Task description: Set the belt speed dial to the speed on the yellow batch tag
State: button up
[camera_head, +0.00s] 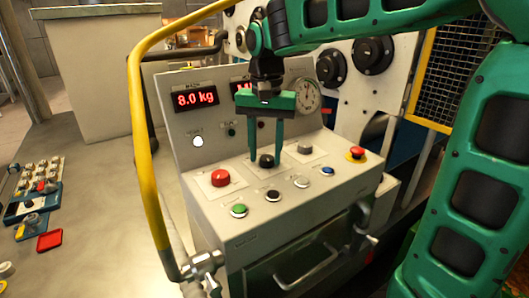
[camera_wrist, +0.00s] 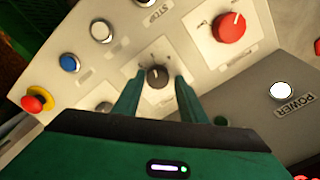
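Three dials sit on the sloped panel: a red dial (camera_head: 220,177), a black dial (camera_head: 265,160) and a grey dial (camera_head: 305,146). I cannot read which label marks belt speed. My gripper (camera_head: 266,150) points down over the black dial. In the wrist view the black dial (camera_wrist: 157,76) lies between the fingertips of my gripper (camera_wrist: 160,80), with a gap on each side, so the fingers are open. The red dial (camera_wrist: 229,27) has a white pointer line. I cannot make out a yellow batch tag in either view.
A red mushroom button on a yellow base (camera_head: 356,153) stands at the panel's right. A front row holds green (camera_head: 238,210), black (camera_head: 273,195), white (camera_head: 301,182) and blue (camera_head: 327,171) buttons. A display (camera_head: 195,99) reads 8.0 kg. A yellow rail (camera_head: 142,130) curves along the left.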

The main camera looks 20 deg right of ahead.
aim_at(266, 157)
jog(key=shift+o, duration=0.6)
jog(key=shift+s, duration=0.1)
notch_tip(266, 157, up, 11)
jog(key=shift+f, duration=0.15)
dwell(0.4)
